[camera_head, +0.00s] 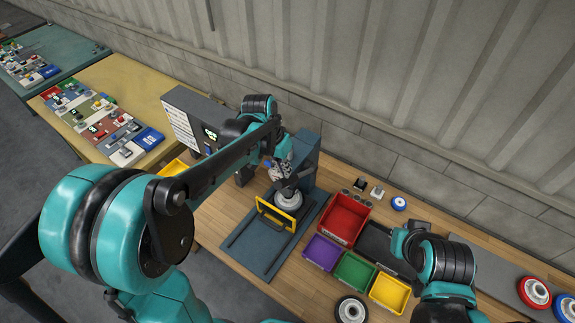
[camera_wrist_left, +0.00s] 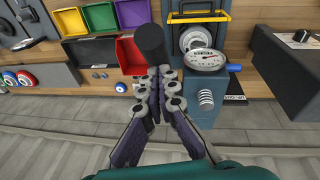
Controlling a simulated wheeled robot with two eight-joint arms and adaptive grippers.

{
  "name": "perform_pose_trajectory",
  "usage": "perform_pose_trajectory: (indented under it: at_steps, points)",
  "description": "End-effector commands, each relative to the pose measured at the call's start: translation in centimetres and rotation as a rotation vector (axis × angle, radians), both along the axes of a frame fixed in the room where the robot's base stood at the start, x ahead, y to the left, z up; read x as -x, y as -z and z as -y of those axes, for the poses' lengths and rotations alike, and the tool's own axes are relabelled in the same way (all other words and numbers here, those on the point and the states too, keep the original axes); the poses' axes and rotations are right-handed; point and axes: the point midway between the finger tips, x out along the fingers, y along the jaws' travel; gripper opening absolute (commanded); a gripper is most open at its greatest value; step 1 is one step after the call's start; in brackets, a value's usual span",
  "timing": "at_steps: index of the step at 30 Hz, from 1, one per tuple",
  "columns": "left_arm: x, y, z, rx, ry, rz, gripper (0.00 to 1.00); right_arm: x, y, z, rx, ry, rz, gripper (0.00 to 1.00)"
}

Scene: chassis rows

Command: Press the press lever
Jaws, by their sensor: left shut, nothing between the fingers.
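The press (camera_head: 303,160) is a blue-grey stand on a flat base, with a yellow guard frame (camera_head: 277,213) over a round silver part. In the left wrist view the press column (camera_wrist_left: 204,100) is at the right, with a white dial gauge (camera_wrist_left: 205,60) and a blue knob on it. A black cylinder (camera_wrist_left: 150,43), apparently the press lever's grip, stands just beyond my left fingertips. My left gripper (camera_head: 279,172) is shut and empty beside the press column; its fingertips (camera_wrist_left: 156,85) meet close to the cylinder. I cannot tell whether they touch.
Red (camera_head: 346,219), purple (camera_head: 322,252), green (camera_head: 354,272) and yellow (camera_head: 390,292) bins stand right of the press. A grey control box (camera_head: 190,118) is to its left. The wall is close behind. Wheels lie near the right end of the wooden bench.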

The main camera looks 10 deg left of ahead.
Motion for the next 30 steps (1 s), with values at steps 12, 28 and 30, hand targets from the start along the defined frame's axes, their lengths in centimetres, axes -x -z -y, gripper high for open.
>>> perform_pose_trajectory:
  at_steps: [12, 28, 30]
  points:
    - [4.9, 8.3, -2.0, 0.13, -0.006, 0.318, 0.0, 0.0, 8.0, 0.0, 0.0, 0.0, 0.0, 0.0]
    - [7.0, 19.9, -2.9, 0.31, -0.003, 0.757, 0.0, 0.0, 21.8, 0.0, 0.0, 0.0, 0.0, 0.0]
    - [6.9, 21.2, -2.7, 0.318, 0.001, 0.777, 0.0, 0.0, 23.5, 0.0, 0.0, 0.0, 0.0, 0.0]
